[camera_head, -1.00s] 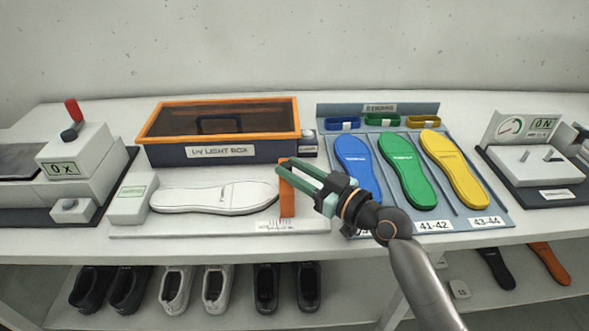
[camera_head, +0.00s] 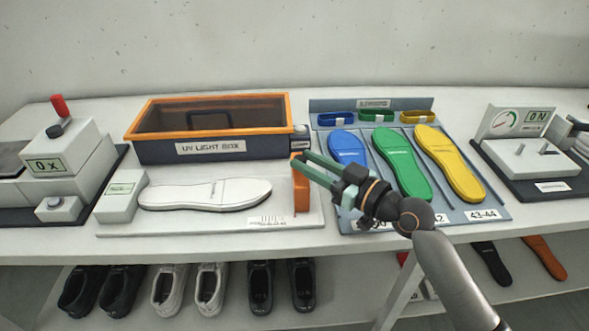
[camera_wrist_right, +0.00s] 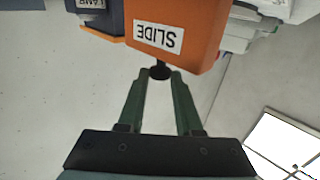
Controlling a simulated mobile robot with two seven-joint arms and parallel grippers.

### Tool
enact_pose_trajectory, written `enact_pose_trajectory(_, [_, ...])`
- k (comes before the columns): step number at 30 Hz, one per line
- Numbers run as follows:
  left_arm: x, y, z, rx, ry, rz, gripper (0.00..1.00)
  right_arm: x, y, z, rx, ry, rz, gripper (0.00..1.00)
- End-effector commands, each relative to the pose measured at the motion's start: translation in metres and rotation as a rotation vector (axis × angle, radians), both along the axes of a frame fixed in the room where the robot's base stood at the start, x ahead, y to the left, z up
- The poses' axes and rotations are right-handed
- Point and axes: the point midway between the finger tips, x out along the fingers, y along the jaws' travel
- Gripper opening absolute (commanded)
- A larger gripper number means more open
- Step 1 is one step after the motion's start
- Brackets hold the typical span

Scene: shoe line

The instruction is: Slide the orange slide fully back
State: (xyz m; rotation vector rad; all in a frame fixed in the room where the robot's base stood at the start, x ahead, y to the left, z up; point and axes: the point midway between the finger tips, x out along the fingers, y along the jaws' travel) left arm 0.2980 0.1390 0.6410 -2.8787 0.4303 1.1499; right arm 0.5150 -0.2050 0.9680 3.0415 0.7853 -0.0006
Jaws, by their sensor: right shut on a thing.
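The orange slide (camera_head: 301,192) stands upright on the white measuring base (camera_head: 215,228), to the right of a white shoe sole (camera_head: 205,194). A clear gap lies between the slide and the sole's right end. In the right wrist view the slide (camera_wrist_right: 205,25) carries a "SLIDE" label and has a small dark knob (camera_wrist_right: 160,71). My right gripper (camera_head: 306,162) has its green fingers at the slide's upper part. The right wrist view shows its fingertips (camera_wrist_right: 160,78) shut on the knob. My left gripper is in neither view.
The UV light box (camera_head: 212,130) stands behind the base. The blue rack (camera_head: 500,213) with blue, green and yellow insoles is close on the right, partly under my right arm. A grey block (camera_head: 122,196) sits at the sole's left end.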

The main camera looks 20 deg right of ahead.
Motion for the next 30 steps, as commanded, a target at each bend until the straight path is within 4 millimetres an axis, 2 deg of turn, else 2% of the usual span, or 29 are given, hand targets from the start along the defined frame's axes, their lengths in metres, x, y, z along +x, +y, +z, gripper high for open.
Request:
enact_pose_trajectory(6, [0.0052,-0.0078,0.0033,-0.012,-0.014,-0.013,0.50,-0.0023,-0.0082,-0.0011,-0.004,0.001,-0.001,0.00])
enact_pose_trajectory(15, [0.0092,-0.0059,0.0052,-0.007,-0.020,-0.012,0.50,-0.0020,-0.0102,-0.0006,-0.005,0.002,-0.005,0.00])
enact_pose_trajectory(16, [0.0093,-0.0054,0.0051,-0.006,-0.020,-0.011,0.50,-0.0020,-0.0102,-0.0006,-0.005,0.002,-0.005,0.36])
enact_pose_trajectory(24, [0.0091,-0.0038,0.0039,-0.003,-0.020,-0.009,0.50,-0.0021,-0.0090,-0.0002,-0.003,0.001,-0.002,0.64])
enact_pose_trajectory(30, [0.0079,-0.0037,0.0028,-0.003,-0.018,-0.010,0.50,-0.0023,-0.0082,0.0001,-0.002,0.000,-0.001,0.64])
